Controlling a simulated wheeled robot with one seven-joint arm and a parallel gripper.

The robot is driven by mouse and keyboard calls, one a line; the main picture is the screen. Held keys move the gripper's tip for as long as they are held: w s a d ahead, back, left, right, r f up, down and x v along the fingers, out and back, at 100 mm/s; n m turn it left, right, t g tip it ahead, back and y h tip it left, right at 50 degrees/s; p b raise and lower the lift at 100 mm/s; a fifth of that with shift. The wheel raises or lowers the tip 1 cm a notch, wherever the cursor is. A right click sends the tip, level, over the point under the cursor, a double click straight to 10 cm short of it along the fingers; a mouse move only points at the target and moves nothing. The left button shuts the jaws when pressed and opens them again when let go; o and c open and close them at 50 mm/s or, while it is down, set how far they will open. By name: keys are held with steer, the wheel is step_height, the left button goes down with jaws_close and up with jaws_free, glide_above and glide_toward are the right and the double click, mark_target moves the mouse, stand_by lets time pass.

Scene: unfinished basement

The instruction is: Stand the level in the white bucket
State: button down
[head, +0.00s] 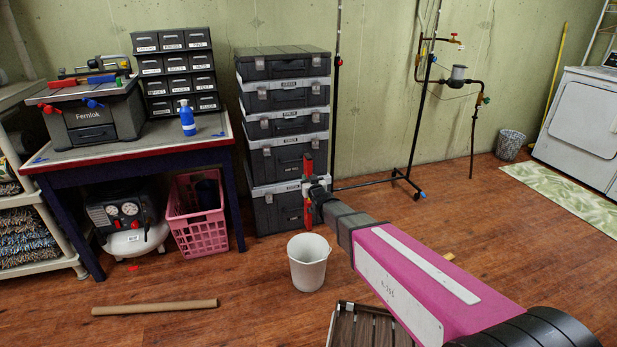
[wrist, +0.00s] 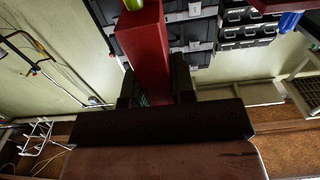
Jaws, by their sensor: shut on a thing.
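The red level (head: 308,163) is held upright in the head view; its red face with a green part at the end fills the upper middle of the wrist view (wrist: 146,50). My gripper (head: 311,190) is shut on the level around its middle, with dark fingers on both sides of it in the wrist view (wrist: 156,88). The white bucket (head: 309,268) stands upright on the wood floor. In the head view the level's lower end appears just above the bucket's far rim; how far apart they are in depth I cannot tell. The bucket does not show in the wrist view.
A stack of grey tool cases (head: 284,163) stands behind the level. A pink basket (head: 197,226) sits left of the bucket under the workbench (head: 150,143). A slatted crate (head: 345,325) lies nearer, right of the bucket. A cardboard tube (head: 155,307) lies on open floor.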

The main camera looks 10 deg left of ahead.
mark_target(310, 230)
steer(key=shift+f, duration=13.1)
steer(key=c, duration=0.9)
jaws_free()
steer(key=v, duration=1)
steer(key=shift+s+d, duration=0.2)
steer(key=shift+s, duration=0.15)
